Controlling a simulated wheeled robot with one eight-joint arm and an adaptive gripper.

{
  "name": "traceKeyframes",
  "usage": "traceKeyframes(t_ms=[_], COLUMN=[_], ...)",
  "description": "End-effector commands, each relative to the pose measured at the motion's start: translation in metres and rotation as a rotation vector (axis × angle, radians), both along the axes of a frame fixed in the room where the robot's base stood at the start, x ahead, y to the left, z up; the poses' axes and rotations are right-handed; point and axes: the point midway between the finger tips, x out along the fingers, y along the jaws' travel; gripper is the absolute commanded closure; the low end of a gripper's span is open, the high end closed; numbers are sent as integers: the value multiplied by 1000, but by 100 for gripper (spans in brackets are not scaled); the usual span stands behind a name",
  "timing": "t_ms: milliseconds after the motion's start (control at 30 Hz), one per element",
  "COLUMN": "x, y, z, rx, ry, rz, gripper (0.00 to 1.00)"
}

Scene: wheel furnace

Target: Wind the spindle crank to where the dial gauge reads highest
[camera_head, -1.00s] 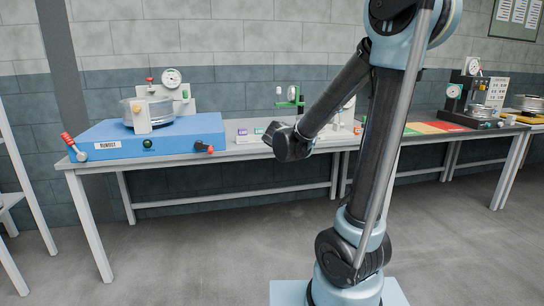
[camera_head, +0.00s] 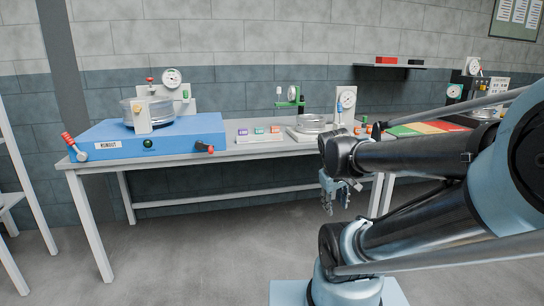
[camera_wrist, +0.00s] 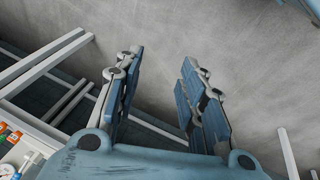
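The blue runout machine (camera_head: 180,139) stands at the left end of the table. A crank with a red handle (camera_head: 68,139) and a silver hub is on its left front corner; the handle points up and left. The white dial gauge (camera_head: 172,77) stands on a plate behind the silver wheel (camera_head: 153,108); its needle is too small to read. My gripper (camera_head: 335,200) hangs in front of the table, well right of the crank and apart from everything. In the wrist view my gripper (camera_wrist: 160,65) is open and empty, with floor between its fingers.
A red-and-black knob (camera_head: 205,147) and a green button (camera_head: 148,143) are on the machine's front. Small coloured blocks (camera_head: 259,131) and a second dial fixture (camera_head: 346,100) stand mid-table. A white rack (camera_head: 10,190) is at far left. The floor (camera_head: 210,250) before the table is clear.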

Motion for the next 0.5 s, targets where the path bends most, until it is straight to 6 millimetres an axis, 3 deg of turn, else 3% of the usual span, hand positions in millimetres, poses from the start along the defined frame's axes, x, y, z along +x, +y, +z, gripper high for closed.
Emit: traceKeyframes(t_ms=[33, 200, 500], x=[-15, -51, -74], y=[0, 9, 18], z=[-6, -21, -30], rx=[39, 161, 247], ry=[14, 57, 91], rz=[-53, -209, -317], gripper=[63, 63, 63])
